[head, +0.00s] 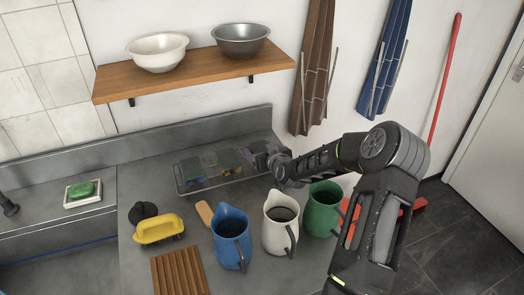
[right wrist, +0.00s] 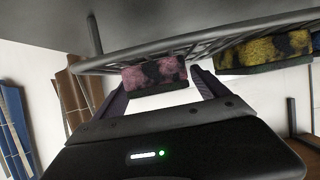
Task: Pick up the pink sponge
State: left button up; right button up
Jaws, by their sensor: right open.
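The pink sponge (right wrist: 155,73), mottled with dark patches, lies at the wire rack in the right wrist view, which looks tilted over. It appears between the two fingers of my right gripper (right wrist: 160,88), which is open. I cannot tell whether the fingers touch it. In the head view my right gripper (head: 257,156) is at the right end of the wire rack (head: 215,185) on the counter. The pink sponge cannot be made out there, with the gripper in front of that end. My left gripper is not in view.
A yellow and dark sponge (right wrist: 265,50) is beside the pink one; the rack holds other blocks (head: 228,159). Blue (head: 231,240), white (head: 280,225) and green (head: 323,210) jugs stand in front, below my right arm. A yellow-handled brush (head: 158,229) lies left.

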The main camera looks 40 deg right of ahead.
aim_at(262, 149)
dwell(0.6)
jog(key=c, duration=1.4)
jog(key=shift+r, duration=0.15)
notch_tip(262, 149, up, 9)
jog(key=b, duration=0.2)
jog(key=shift+b, duration=0.3)
jog(key=shift+r, duration=0.35)
